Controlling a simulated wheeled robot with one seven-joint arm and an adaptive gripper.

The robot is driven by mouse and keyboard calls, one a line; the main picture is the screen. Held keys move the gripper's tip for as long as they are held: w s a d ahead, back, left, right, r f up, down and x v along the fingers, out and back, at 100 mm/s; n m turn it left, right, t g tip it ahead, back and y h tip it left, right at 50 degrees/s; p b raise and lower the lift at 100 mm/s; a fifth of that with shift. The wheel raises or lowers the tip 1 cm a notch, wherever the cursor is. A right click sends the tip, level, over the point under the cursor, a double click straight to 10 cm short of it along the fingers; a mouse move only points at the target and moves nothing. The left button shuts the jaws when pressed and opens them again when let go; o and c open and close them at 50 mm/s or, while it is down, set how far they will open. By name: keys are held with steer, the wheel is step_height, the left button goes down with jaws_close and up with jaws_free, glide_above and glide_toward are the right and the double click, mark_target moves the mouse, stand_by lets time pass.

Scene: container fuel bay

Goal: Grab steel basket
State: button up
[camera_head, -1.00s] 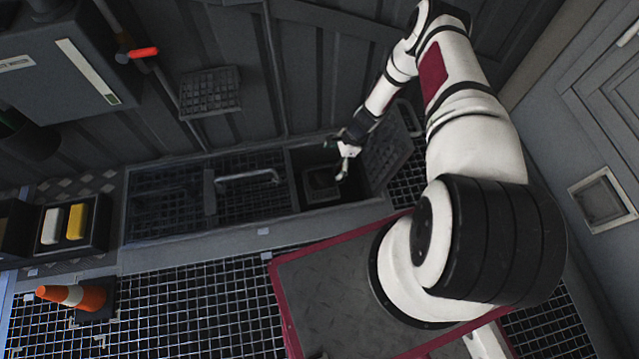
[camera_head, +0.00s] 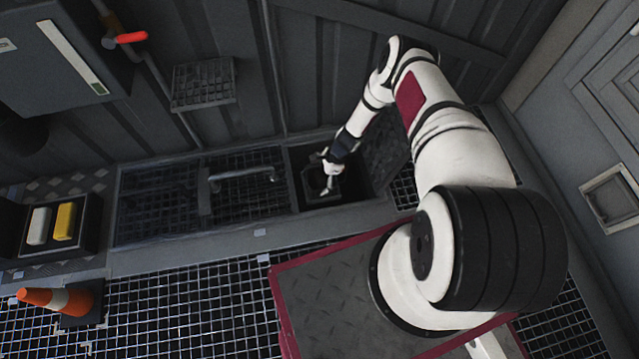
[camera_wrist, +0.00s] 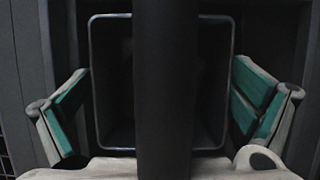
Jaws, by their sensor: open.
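The steel basket (camera_head: 316,178) sits in the open compartment of the floor trough in the head view, partly hidden by my gripper (camera_head: 328,183). In the wrist view the basket's rounded rectangular rim (camera_wrist: 91,70) frames a dark interior. A wide dark upright bar, probably the basket's handle, runs through the middle of that view. My gripper (camera_wrist: 165,88) is open, with one green-padded finger on each side of the bar, apart from it. I cannot tell how far below the fingertips the rim lies.
Grated covers (camera_head: 245,195) with a bar handle close the trough to the left. A raised lid (camera_head: 387,155) stands just right of the opening. A wall rack (camera_head: 203,84) hangs above the trough.

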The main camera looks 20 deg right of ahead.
steer(key=shift+a+f, duration=0.1)
steer(key=shift+f, duration=0.2)
steer(key=shift+f, duration=0.25)
stand_by(0.4)
steer(key=c, duration=1.1)
